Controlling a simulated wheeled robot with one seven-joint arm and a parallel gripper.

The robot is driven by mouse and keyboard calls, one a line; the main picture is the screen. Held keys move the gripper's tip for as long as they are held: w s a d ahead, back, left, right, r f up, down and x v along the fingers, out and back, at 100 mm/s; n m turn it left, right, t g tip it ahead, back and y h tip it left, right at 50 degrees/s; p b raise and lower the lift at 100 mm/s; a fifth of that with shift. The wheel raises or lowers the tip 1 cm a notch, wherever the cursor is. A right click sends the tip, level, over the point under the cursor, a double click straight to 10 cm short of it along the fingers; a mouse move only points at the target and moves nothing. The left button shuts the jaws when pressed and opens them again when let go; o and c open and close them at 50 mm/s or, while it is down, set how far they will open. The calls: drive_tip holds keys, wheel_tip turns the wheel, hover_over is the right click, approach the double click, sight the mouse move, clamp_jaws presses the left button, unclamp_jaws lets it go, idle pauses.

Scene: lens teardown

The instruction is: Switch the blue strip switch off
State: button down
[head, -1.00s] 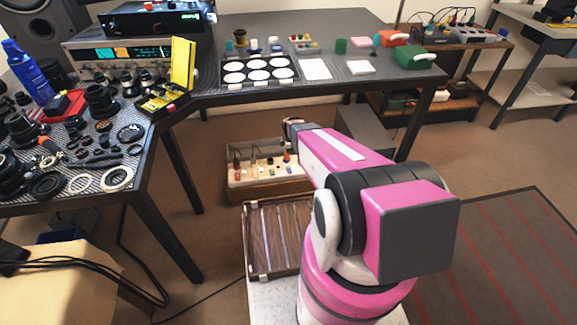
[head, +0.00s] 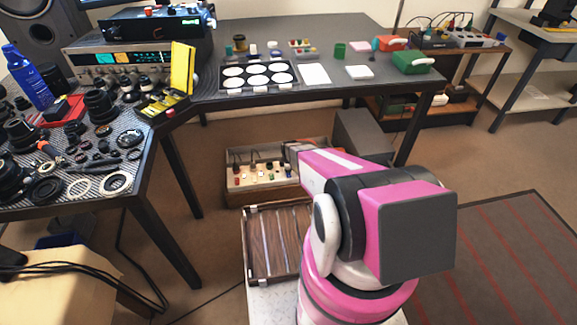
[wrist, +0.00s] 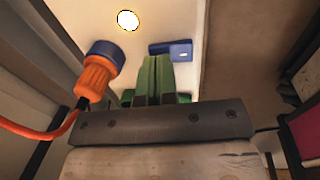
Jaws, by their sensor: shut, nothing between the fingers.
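In the wrist view the blue strip switch (wrist: 180,47) sits on a pale strip (wrist: 190,18). It is a small blue block with a light mark on its right part. My gripper (wrist: 156,60) shows green fingers, shut together with nothing between them. The fingertips overlap the lower left part of the switch in the picture; I cannot tell whether they touch it. In the head view the pale strip lies in an open box (head: 234,200) on the floor, and my own arm hides my gripper there.
An orange and blue plug (wrist: 98,75) with an orange cord stands left of my fingers. A round white spot (wrist: 127,20) lies beyond it. The box walls are close around. In the head view, a dark table (head: 345,30) stands over the box, and a wooden case (head: 277,240) lies in front.

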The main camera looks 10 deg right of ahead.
sight(289, 176)
drive_tip(key=shift+f, duration=0.3)
drive_tip(key=shift+w, duration=0.1)
drive_tip(key=shift+w+f+g, duration=0.3)
drive_tip(key=shift+f+g, duration=0.15)
drive_tip(key=shift+g, duration=0.05)
drive_tip(key=shift+s, duration=0.25)
drive_tip(key=shift+s, duration=0.95)
drive_tip(key=shift+r, duration=0.15)
drive_tip(key=shift+r, duration=0.25)
wheel_tip(289, 176, up, 14)
drive_tip(key=shift+s, duration=0.25)
